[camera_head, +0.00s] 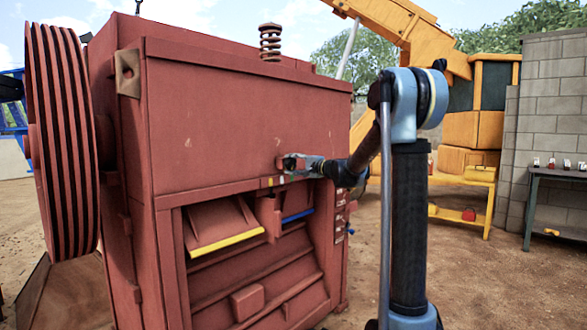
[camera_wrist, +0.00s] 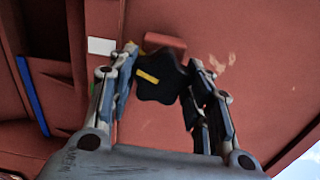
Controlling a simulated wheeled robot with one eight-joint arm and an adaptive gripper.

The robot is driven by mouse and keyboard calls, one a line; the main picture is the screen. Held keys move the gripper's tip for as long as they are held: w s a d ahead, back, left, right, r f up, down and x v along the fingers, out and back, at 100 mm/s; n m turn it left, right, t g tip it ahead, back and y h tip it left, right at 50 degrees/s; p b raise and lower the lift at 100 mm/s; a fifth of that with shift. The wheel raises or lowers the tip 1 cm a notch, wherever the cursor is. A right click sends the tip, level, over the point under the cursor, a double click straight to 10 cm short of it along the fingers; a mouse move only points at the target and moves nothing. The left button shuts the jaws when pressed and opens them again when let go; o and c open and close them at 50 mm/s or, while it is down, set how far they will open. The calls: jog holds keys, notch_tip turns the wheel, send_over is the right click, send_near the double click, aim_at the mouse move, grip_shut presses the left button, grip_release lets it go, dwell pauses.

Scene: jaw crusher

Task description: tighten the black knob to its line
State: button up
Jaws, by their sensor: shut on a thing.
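The black knob (camera_wrist: 158,88) is star-shaped with a yellow stripe on its face. It sits on the red front panel of the crusher (camera_wrist: 255,75). My gripper (camera_wrist: 163,72) has one finger on each side of the knob and is shut on it. In the wrist view the stripe points slantwise, toward a yellow patch (camera_wrist: 130,47) partly hidden by the left finger. In the head view my gripper (camera_head: 290,163) is against the crusher's front (camera_head: 225,120), above the opening, and the knob is too small to make out clearly.
A white patch (camera_wrist: 101,46) and a red block (camera_wrist: 166,42) are close to the knob. Below are a yellow-edged flap (camera_head: 222,238) and a blue strip (camera_head: 298,216). A large ribbed wheel (camera_head: 62,140) stands left; a table (camera_head: 558,173) stands right, with open ground before it.

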jog(key=shift+w+d+m, duration=0.1)
jog(key=shift+m, duration=0.8)
jog(key=shift+f, duration=0.1)
jog(key=o, duration=1.1)
jog(key=shift+f, duration=0.1)
jog(key=shift+c, duration=0.2)
jog(key=v, duration=1.2)
